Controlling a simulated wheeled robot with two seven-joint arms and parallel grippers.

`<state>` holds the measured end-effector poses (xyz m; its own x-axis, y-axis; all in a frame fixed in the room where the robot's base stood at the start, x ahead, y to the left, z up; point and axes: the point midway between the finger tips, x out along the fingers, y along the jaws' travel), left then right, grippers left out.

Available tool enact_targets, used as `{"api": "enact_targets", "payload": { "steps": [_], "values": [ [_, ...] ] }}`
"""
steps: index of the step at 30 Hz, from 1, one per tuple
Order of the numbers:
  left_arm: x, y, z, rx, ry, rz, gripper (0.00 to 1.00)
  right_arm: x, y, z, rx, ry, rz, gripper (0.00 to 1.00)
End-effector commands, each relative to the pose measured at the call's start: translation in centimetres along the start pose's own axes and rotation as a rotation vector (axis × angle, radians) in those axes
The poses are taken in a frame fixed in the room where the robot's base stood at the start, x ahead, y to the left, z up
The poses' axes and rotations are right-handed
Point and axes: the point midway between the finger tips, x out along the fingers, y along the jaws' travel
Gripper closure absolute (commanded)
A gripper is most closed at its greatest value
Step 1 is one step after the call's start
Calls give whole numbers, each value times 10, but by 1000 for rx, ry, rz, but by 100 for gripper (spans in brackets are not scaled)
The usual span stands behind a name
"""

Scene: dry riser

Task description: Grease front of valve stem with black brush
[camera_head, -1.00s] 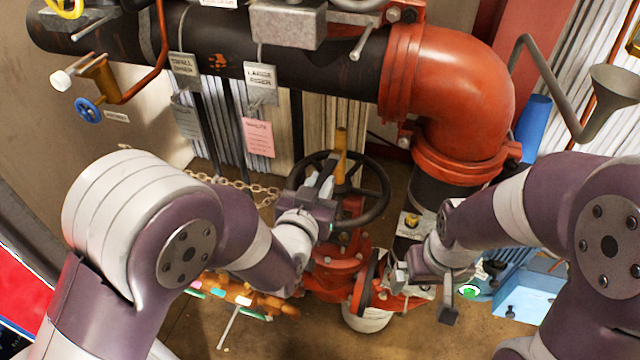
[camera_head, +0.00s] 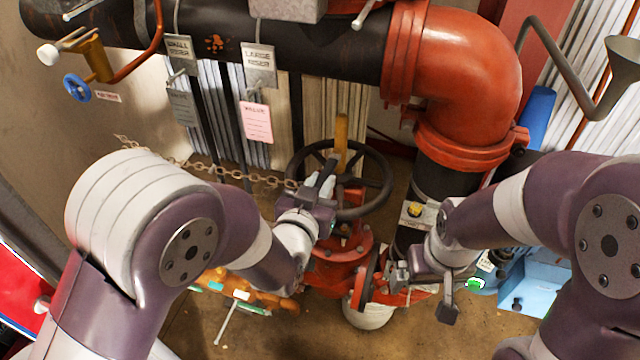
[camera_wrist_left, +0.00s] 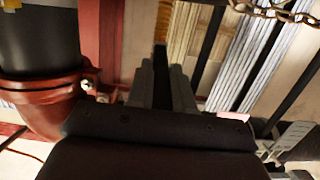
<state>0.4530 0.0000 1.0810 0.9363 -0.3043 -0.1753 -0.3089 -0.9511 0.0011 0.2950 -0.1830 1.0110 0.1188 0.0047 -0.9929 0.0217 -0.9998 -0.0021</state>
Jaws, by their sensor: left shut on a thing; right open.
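The brass-yellow valve stem (camera_head: 341,140) stands upright through the dark handwheel (camera_head: 377,183) of the red valve (camera_head: 338,258). My left gripper (camera_head: 326,182) is at the left front of the wheel, close to the stem; I cannot tell whether anything touches it. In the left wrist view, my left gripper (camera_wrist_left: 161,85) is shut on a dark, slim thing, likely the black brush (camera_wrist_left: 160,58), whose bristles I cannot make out. My right gripper (camera_head: 422,292) is open, low beside the valve's right flange.
A large red elbow pipe (camera_head: 465,75) rises at right. A chain (camera_head: 225,177) hangs left of the wheel. Tags, including a pink one (camera_head: 256,122), hang from the black pipe (camera_head: 325,50). A light-blue box (camera_head: 535,285) stands at lower right.

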Motion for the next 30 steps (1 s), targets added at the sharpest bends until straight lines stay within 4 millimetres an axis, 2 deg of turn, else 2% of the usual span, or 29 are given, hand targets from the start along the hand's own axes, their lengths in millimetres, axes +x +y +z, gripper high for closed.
{"api": "enact_targets", "payload": {
  "steps": [1, 4, 14, 24, 30],
  "values": [
    [1, 0, 10, 0, 0, 0, 100, 10, 0, 1, 0, 0, 0, 0],
    [2, 0, 19, 0, 0, 0, 100, 18, 0, 2, 0, 0, 0, 0],
    [2, 0, 18, 0, 0, 0, 100, 17, 0, 2, 0, 0, 0, 0],
    [8, 0, 45, 0, -1, 0, 100, 43, 0, 5, 0, 0, 0, 0],
    [8, 0, 44, 0, 0, 0, 100, 42, 0, 5, 0, 0, 0, 0]
  ]
}}
